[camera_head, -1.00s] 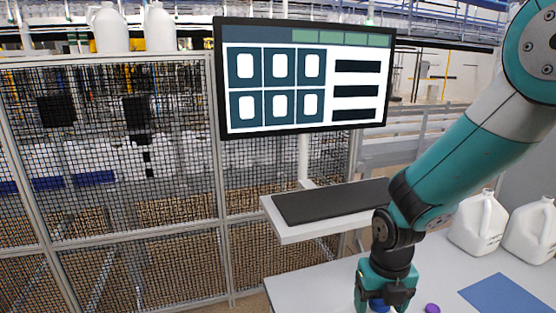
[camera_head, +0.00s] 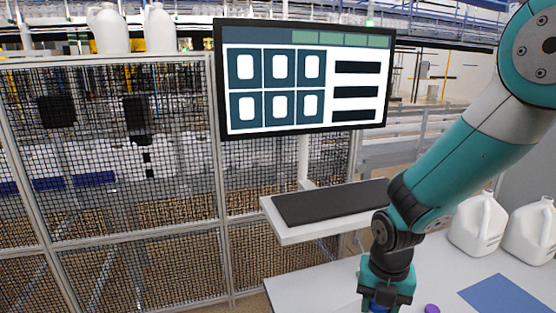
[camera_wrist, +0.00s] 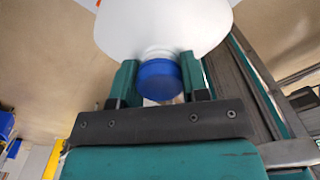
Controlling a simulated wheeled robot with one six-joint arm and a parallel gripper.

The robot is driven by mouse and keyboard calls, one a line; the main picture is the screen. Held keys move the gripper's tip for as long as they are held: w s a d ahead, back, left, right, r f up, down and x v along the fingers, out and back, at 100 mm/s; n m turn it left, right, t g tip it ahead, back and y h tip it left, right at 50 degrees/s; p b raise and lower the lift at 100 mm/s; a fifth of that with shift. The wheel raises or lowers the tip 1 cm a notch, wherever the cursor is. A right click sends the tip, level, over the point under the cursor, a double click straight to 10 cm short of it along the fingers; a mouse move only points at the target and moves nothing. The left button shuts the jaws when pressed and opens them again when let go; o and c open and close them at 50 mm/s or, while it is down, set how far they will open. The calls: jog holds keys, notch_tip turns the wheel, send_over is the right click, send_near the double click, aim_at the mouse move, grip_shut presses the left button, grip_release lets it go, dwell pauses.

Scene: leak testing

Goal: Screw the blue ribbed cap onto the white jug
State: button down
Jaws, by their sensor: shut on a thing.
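My gripper (camera_head: 384,300) points down at the bottom edge of the head view. In the wrist view its two fingers (camera_wrist: 158,76) are closed on the sides of the blue cap (camera_wrist: 159,80). The cap also shows as a small blue patch below the gripper in the head view (camera_head: 378,308). In the wrist view a white jug (camera_wrist: 160,25) lies just beyond the cap, its neck lined up with the cap and seeming to meet it. I cannot tell whether the threads are engaged. This jug is mostly out of frame in the head view.
Two white jugs with handles, one nearer (camera_head: 478,225) and one at the right edge (camera_head: 530,232), stand on the pale table (camera_head: 310,285). A purple cap (camera_head: 432,309) lies right of my gripper. A blue mat (camera_head: 505,298) is farther right. A monitor (camera_head: 304,80) stands behind.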

jog(key=m, duration=0.7)
jog(key=shift+s+f+m, duration=0.1)
jog(key=shift+f+m, duration=0.05)
jog(key=shift+m, duration=0.15)
jog(key=shift+m, duration=0.3)
jog(key=c, duration=0.5)
grip_release()
jog(key=shift+f, duration=0.1)
jog(key=shift+c, duration=0.2)
jog(key=shift+p, duration=0.3)
jog(key=shift+r+p, duration=1.05)
jog(key=shift+r, duration=0.35)
